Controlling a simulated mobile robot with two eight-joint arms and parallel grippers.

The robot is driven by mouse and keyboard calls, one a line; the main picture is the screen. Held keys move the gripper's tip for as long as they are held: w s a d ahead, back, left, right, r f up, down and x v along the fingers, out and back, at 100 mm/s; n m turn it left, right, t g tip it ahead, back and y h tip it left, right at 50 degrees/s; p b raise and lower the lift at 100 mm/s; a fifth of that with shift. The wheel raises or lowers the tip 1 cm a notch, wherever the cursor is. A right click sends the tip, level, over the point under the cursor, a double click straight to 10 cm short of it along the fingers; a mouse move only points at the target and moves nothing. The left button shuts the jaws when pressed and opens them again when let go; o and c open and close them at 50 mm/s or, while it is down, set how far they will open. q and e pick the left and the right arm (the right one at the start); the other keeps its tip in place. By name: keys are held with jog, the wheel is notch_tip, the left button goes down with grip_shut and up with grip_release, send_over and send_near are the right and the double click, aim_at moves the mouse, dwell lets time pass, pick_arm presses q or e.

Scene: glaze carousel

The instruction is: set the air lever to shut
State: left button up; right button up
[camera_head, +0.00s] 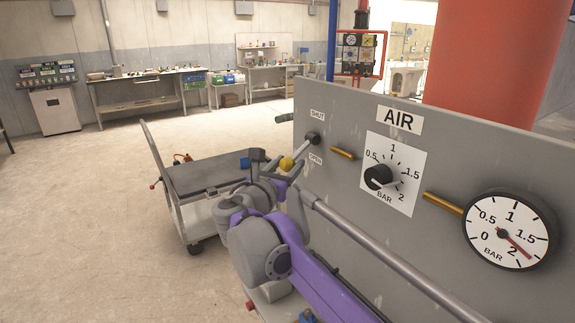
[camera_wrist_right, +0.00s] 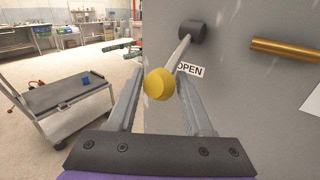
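The air lever is a grey rod with a yellow ball knob (camera_head: 286,163), on a dark pivot hub (camera_head: 313,139) on the grey panel (camera_head: 345,215). The rod slants down and left from the hub, on the side of the OPEN label (camera_head: 315,159); the SHUT label (camera_head: 318,114) is above. In the right wrist view the yellow knob (camera_wrist_right: 159,84) shows between the two fingers of my right gripper (camera_wrist_right: 160,76). The fingers are apart, with a gap visible on each side of the knob. My left gripper is not in view.
Right of the lever on the panel are a dial knob (camera_head: 378,177), brass pipes (camera_head: 443,203) and a round pressure gauge (camera_head: 510,231) with its needle near 2. A grey cart (camera_head: 205,175) stands left of the panel. The floor farther left is clear.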

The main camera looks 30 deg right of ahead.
grip_shut()
dwell(1.1)
